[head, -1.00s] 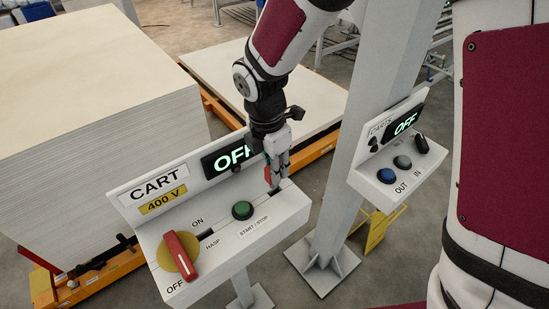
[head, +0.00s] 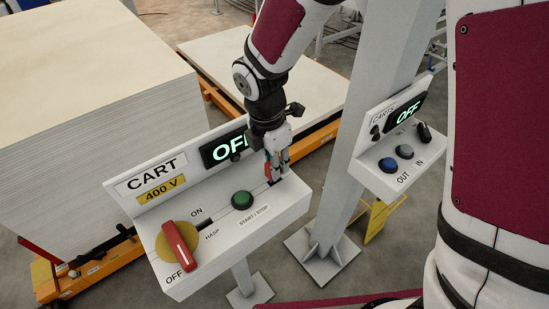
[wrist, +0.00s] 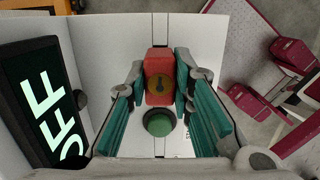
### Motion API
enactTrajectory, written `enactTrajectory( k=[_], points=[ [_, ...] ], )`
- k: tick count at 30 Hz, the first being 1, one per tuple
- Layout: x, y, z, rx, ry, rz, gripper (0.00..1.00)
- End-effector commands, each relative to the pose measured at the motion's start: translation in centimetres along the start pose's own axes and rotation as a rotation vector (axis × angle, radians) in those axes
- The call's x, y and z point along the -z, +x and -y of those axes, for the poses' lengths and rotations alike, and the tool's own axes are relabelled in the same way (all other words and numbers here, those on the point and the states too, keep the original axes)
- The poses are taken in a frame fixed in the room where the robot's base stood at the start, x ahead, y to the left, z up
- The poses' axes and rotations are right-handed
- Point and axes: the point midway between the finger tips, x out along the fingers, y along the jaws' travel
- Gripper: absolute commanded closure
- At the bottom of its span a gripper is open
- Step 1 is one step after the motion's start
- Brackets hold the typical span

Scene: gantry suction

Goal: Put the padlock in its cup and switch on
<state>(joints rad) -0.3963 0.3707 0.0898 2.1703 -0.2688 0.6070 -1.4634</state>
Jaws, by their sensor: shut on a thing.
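My gripper (head: 277,178) is shut on the red padlock (wrist: 159,80), one finger on each side of it. In the wrist view its brass keyhole face shows between the fingertips. In the head view the padlock (head: 267,170) is mostly hidden by the fingers, low over the right end of the cart panel (head: 292,203). I cannot tell whether it touches the panel. The rotary switch (head: 180,243), a red handle on a yellow disc, points towards OFF. The cart display (head: 222,148) reads OFF. I cannot make out the cup.
A green START/STOP button (head: 242,200) sits just left of my gripper. A second panel (head: 377,177) with blue and grey buttons, its display reading OFF, stands to the right by a pale post (head: 345,190). Stacked boards (head: 90,90) lie behind.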

Motion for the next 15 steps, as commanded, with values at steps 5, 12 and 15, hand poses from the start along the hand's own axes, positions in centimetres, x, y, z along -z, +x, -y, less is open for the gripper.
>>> enactTrajectory(
  k=[5, 12, 15],
  points=[
    [0.1, 0.7, 0.0, 0.000, -0.002, 0.000, 1.00],
    [0.2, 1.6, 0.0, 0.001, -0.001, 0.000, 1.00],
    [0.2, 1.9, 0.0, 0.000, -0.001, 0.000, 1.00]
  ],
)
